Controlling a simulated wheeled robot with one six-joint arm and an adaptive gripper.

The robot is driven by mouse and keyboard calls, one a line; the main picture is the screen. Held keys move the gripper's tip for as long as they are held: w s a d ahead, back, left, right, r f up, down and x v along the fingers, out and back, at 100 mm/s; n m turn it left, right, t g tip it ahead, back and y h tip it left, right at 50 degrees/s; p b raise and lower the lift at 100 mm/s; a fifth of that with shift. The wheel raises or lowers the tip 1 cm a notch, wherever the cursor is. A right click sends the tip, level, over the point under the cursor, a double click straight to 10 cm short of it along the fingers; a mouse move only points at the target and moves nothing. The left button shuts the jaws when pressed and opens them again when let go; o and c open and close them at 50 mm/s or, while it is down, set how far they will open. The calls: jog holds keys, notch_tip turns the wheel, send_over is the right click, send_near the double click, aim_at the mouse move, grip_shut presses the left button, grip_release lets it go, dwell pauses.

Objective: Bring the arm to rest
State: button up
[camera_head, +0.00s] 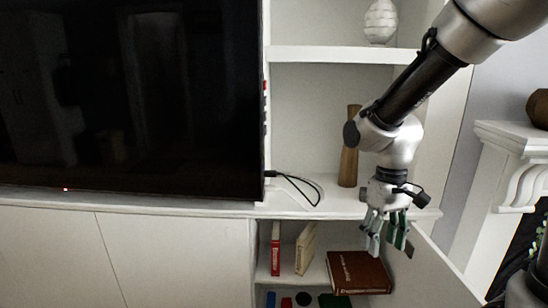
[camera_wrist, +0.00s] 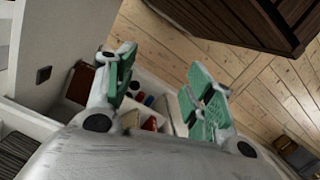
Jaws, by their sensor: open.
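My gripper (camera_head: 386,232) hangs at the right in the head view, in front of the open lower cabinet. Its fingers point down and stand apart, with nothing between them. In the wrist view my gripper (camera_wrist: 160,92) shows two fingers with green pads, spread wide. My arm reaches in from the upper right, bent at the wrist, in front of the shelf unit.
A brown book (camera_head: 358,272), a red book (camera_head: 276,248) and a cream book (camera_head: 305,248) are in the open cabinet. The cabinet door (camera_head: 430,275) stands open at right. A wooden vase (camera_head: 349,150) and black television (camera_head: 130,100) stand above.

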jog(key=s+d+r+m+t, duration=0.3)
jog(key=s+d+r+t, duration=0.3)
jog(key=s+d+r, duration=0.3)
jog(key=d+r, duration=0.3)
jog(key=r, duration=0.1)
jog(key=shift+s+r, duration=0.3)
jog(key=shift+r, duration=0.05)
